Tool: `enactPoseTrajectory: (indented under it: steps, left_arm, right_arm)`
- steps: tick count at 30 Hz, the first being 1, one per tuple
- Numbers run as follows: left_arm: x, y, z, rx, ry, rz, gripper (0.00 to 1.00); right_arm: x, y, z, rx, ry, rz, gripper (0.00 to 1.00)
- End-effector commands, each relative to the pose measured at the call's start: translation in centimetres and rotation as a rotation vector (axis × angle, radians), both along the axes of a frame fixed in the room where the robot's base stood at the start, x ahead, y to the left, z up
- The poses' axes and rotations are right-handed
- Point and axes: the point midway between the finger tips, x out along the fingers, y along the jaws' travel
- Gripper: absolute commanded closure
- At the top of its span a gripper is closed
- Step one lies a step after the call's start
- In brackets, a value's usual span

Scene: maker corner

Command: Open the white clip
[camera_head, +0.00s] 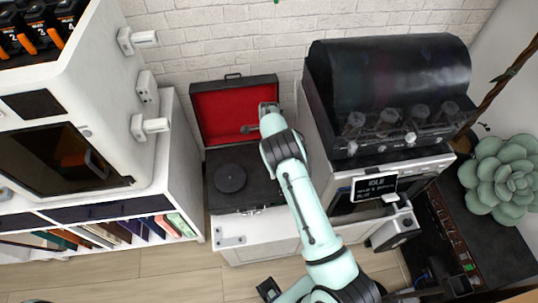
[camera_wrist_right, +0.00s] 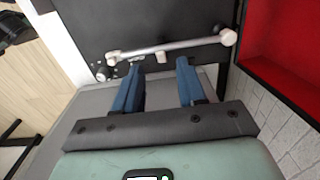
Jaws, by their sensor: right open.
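A small white clip (camera_wrist_right: 188,57) shows on the black deck of the record player (camera_head: 238,178), against the side of the silver tonearm (camera_wrist_right: 165,49), in the right wrist view. I cannot tell from this view whether the clip is shut over the tonearm. My right gripper (camera_wrist_right: 160,84) is open and empty, its two blue fingers pointing at the tonearm, the right finger close to the clip. In the head view my right arm reaches over the player and hides much of its right side. My left gripper is not in view.
The player's red-lined lid (camera_head: 228,108) stands open against the brick wall. A black-hooded machine (camera_head: 388,80) stands close on the right, and a white cabinet (camera_head: 118,75) on the left. A dark disc (camera_head: 230,178) lies on the player's deck.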

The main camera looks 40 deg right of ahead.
Motion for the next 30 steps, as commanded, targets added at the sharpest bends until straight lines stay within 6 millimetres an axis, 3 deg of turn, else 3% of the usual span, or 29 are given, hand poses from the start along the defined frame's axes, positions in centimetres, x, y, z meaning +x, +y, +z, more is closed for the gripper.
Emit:
enactPoseTrajectory:
  steps: [3,9,20,21,24,25,30]
  left_arm:
    - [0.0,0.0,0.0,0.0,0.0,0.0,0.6]
    - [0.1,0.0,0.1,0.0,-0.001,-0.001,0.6]
    - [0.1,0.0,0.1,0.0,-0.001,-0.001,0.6]
    - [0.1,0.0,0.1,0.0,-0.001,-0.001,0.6]
    - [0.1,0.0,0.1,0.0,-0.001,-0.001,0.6]
    - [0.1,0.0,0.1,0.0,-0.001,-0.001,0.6]
    - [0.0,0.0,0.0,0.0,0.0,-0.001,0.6]
  right_arm:
    - [0.0,0.0,-2.3,0.001,0.002,0.0,0.6]
    - [0.0,0.0,-4.6,0.0,0.0,0.001,0.6]
    - [0.0,0.0,-5.2,0.0,-0.001,0.001,0.6]
    - [0.0,0.0,-5.2,0.0,-0.001,0.001,0.63]
    - [0.0,0.0,-5.2,0.0,-0.001,0.001,0.95]
    - [0.0,0.0,-5.2,0.0,-0.001,0.001,1.0]
    - [0.0,-0.1,-5.2,0.007,-0.004,-0.001,1.0]
